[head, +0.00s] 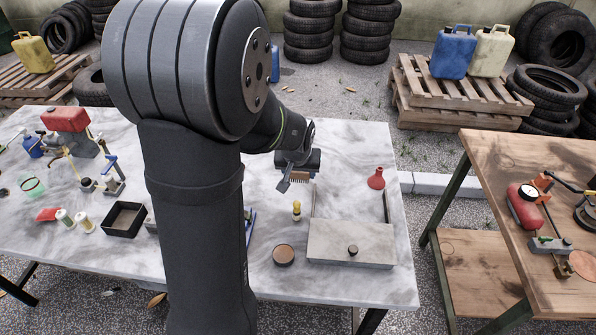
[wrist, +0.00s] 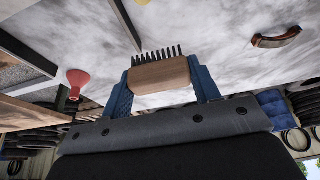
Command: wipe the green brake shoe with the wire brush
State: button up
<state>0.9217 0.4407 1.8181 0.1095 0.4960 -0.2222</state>
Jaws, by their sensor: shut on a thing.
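The wire brush, a wooden block (wrist: 160,75) with dark bristles, is held crosswise between the two blue fingers of my gripper (wrist: 161,84) in the wrist view. In the head view my gripper (head: 296,168) hangs above the marble-topped table, with the brush bristles (head: 299,179) below it, apart from the table. I cannot make out a green brake shoe in either view. A reddish-brown curved piece (wrist: 277,38) lies on the table at the upper right of the wrist view. My arm hides the middle of the table in the head view.
A red funnel (head: 376,180), a grey flat box with a knob (head: 351,243), a small yellow-topped item (head: 297,210) and a round tin (head: 283,255) stand near the gripper. A black tray (head: 124,219) and a red vise (head: 67,121) are at left. A wooden bench (head: 500,165) is at right.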

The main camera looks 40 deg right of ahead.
jog(key=w+a+r, duration=0.2)
jog(key=w+a, duration=0.2)
jog(key=a, duration=0.6)
jog(key=w+a+r, duration=0.1)
jog(key=w+a, duration=0.3)
jog(key=a, duration=0.7)
jog(key=shift+w+d+f, duration=0.1)
jog(key=shift+f, duration=1.8)
jog(key=shift+w+d+f, duration=0.1)
jog(key=shift+f, duration=1.8)
jog(key=shift+s+d+f, duration=0.15)
jog(key=shift+d+f, duration=0.05)
jog(key=shift+s+d+f, duration=0.1)
jog(key=shift+s+d, duration=0.15)
jog(key=shift+s, duration=0.1)
jog(key=shift+c, duration=0.4)
jog(key=shift+s+d, duration=1.6)
jog(key=shift+w+a, duration=2.05)
jog(key=shift+w, duration=0.05)
jog(key=shift+s+d, duration=2.05)
jog(key=shift+s, duration=0.05)
jog(key=shift+w+a, duration=2.05)
jog(key=shift+w, duration=0.05)
jog(key=shift+s+d, duration=2.1)
jog(key=shift+w+a, duration=2.1)
jog(key=shift+a, duration=0.05)
notch_tip(320, 180, up, 8)
